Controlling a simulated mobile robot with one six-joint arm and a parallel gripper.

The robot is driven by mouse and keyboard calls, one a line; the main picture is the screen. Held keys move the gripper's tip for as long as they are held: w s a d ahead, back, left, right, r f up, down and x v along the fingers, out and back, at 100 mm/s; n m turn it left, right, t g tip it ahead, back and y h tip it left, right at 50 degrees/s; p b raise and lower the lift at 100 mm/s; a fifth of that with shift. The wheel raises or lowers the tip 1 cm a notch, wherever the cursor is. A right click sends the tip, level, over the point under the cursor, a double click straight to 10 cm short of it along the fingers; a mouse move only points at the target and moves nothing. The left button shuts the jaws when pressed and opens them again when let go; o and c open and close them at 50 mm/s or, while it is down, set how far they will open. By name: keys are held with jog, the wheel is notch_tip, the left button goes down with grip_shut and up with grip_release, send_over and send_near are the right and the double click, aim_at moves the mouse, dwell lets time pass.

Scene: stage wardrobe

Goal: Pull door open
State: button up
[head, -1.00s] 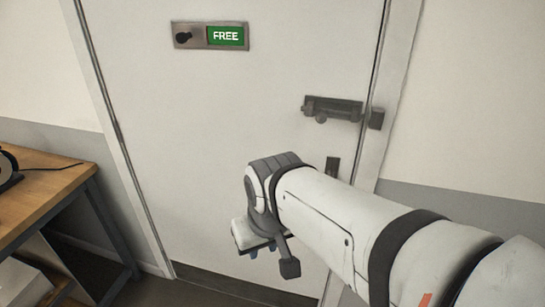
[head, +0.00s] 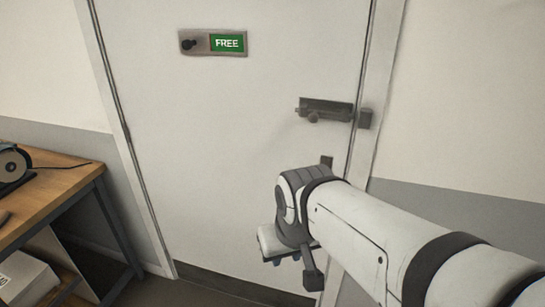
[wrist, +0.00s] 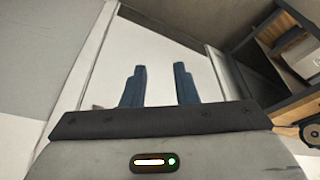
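The white door (head: 225,130) stands in its frame and looks shut. A sliding plate reading FREE (head: 213,42) is near its top. A dark bolt (head: 325,110) is on its right side, beside a keeper (head: 364,118) on the frame; I cannot tell whether the bolt reaches into it. A small dark fitting (head: 327,162) below the bolt is partly hidden by my arm. My gripper (head: 281,257) is low in front of the door, mostly hidden by my wrist. In the wrist view the two blue fingers of my gripper (wrist: 159,66) are apart with nothing between them.
A wooden-topped workbench (head: 60,185) with a dark metal frame stands at the left, with a round device (head: 14,165) on it and a white box (head: 25,278) below. The wall right of the door is bare.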

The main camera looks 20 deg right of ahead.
jog(key=w+d+f+m+t+h+b, duration=0.1)
jog(key=w+d+f+m+t+b, duration=0.4)
jog(key=w, duration=0.5)
jog(key=w+d+f+m+t+h+b, duration=0.1)
jog(key=w+d+f+m+t+b, duration=0.3)
jog(key=w+d+t+b, duration=0.5)
jog(key=w+d+f+m+t+h+b, duration=0.1)
jog(key=w+d+f+m+t+b, duration=0.4)
jog(key=w, duration=0.5)
jog(key=w+r+m, duration=0.1)
jog(key=w+r, duration=0.3)
jog(key=w, duration=0.3)
jog(key=shift+a+g+p, duration=0.25)
jog(key=shift+g+p, duration=0.05)
jog(key=shift+p, duration=0.15)
jog(key=shift+w, duration=0.1)
jog(key=shift+c, duration=0.5)
grip_shut()
